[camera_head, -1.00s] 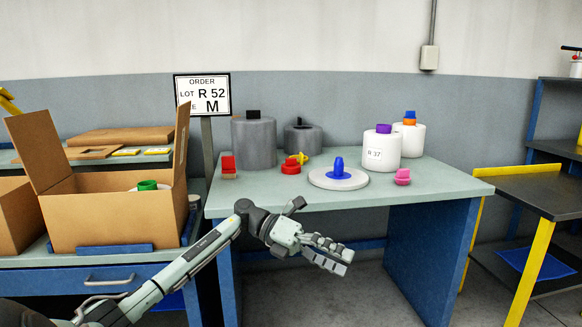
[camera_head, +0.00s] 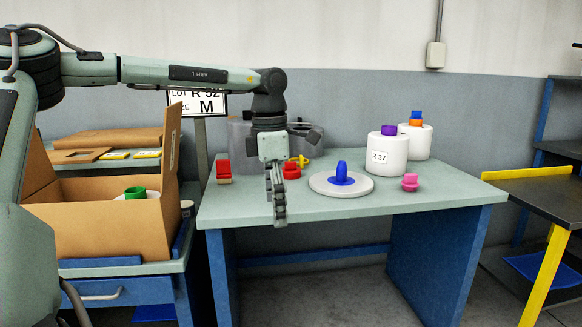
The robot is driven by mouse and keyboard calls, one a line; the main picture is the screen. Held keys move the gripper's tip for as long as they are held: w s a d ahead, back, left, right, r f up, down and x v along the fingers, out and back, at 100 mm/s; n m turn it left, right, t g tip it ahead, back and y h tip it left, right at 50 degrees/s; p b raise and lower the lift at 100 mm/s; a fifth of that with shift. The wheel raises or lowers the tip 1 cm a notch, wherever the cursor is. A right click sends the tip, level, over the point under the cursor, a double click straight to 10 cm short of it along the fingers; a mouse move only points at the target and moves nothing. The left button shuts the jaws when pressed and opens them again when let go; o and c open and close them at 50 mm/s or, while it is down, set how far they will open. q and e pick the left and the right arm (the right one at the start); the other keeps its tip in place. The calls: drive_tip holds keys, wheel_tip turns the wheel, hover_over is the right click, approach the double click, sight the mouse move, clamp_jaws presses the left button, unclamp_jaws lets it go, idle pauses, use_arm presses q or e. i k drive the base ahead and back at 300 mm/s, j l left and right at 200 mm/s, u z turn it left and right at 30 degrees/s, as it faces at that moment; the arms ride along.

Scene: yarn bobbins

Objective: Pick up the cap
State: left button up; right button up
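Several coloured caps are in view, and I cannot tell which one the task means. A red cap (camera_head: 224,171) stands at the table's left. A red round cap (camera_head: 291,171) and a yellow one (camera_head: 302,160) lie near the middle. A blue cap (camera_head: 342,174) stands on a white disc (camera_head: 321,184). A pink cap (camera_head: 410,182) stands on the right. A purple cap (camera_head: 389,130) tops the R 37 bobbin (camera_head: 383,156). My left gripper (camera_head: 280,218) points down above the table, between the left red cap and the disc. Its fingers overlap edge-on, so their opening is unclear. My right gripper is out of view.
A white bobbin (camera_head: 416,143) with orange and blue tops stands behind R 37. An open cardboard box (camera_head: 100,222) with a green-topped bobbin is at left. The table's front strip (camera_head: 370,203) is clear.

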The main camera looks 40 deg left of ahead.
sight(290, 172)
drive_tip(key=i+j, duration=0.9)
drive_tip(key=j, duration=0.25)
drive_tip(key=i+j, duration=0.45)
drive_tip(key=j, duration=0.1)
